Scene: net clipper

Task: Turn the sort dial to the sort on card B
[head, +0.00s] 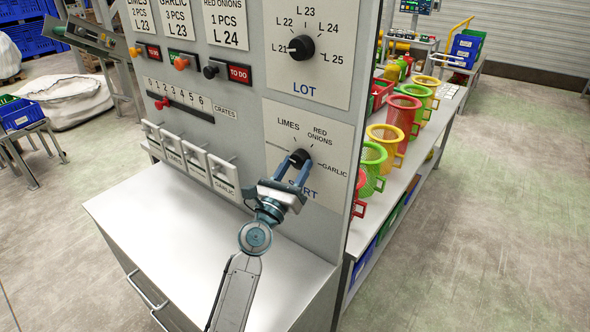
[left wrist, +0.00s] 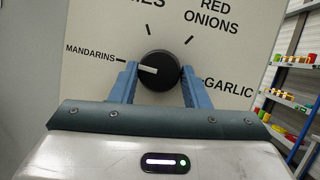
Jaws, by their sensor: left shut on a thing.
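The black sort dial (head: 299,158) sits on the lower right plate of the grey panel, with LIMES, RED ONIONS and GARLIC lettered around it. It also shows in the left wrist view (left wrist: 158,72), where its white mark points left, towards MANDARINS. My left gripper (head: 297,165) is shut on the dial, with one blue finger at each side of it. Three cards hang at the panel's top: LIMES (head: 140,27), GARLIC (head: 176,28) and RED ONIONS (head: 226,25). Their letters are out of view. My right gripper is not in view.
The lot dial (head: 301,47) is above, its mark towards L 21. A crates slider (head: 166,103) and several levers (head: 190,155) are to the left. A metal cabinet top (head: 180,215) below is bare. Coloured baskets (head: 385,140) stand on a bench at right.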

